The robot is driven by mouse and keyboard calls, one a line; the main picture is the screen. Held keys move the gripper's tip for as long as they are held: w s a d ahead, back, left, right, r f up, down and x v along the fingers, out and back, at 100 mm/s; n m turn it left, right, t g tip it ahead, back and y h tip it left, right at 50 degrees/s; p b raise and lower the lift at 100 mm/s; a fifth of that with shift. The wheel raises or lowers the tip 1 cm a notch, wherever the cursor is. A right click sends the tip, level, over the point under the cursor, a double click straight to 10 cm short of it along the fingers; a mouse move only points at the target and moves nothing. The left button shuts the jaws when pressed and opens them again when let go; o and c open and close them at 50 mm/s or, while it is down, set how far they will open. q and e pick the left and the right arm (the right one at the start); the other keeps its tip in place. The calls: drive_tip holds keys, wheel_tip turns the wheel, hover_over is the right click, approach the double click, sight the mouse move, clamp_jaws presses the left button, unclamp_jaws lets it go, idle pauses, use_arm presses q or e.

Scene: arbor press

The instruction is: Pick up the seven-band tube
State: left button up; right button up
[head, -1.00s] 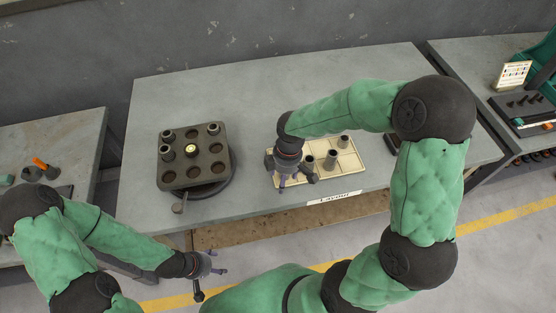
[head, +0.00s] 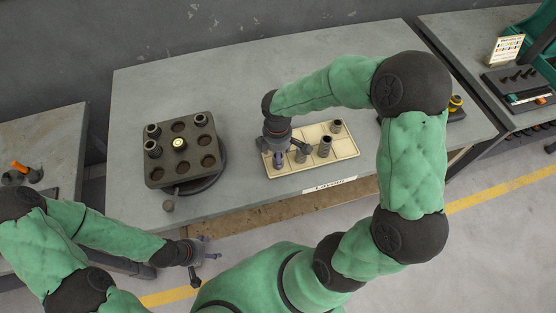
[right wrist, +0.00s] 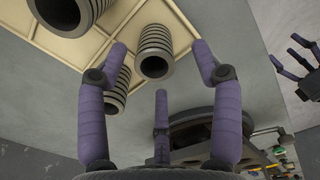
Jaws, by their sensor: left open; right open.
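Grey banded tubes stand on a cream sectioned tray (head: 345,150): a far one (head: 337,126), a middle one (head: 325,147) and a near one (head: 302,154). Which has seven bands I cannot tell. My right gripper (head: 280,157) is over the tray's left end, beside the near tube. In the right wrist view its open, empty fingers (right wrist: 159,62) point towards a ribbed tube (right wrist: 155,52); another ribbed tube (right wrist: 117,92) is by the left finger, and a third (right wrist: 66,16) is cut off at the top. My left gripper (head: 205,250) is open and empty, in front of the table.
A dark holder block (head: 180,150) with round holes and several grey tubes stands left on a turntable. The grey table (head: 240,95) is clear behind the tray.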

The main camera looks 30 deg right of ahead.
drive_tip(key=f, duration=0.3)
drive_tip(key=f+b, duration=0.1)
drive_tip(key=shift+w+d+f, duration=0.15)
drive_tip(key=shift+d, duration=0.1)
clamp_jaws()
drive_tip(key=shift+r, duration=0.2)
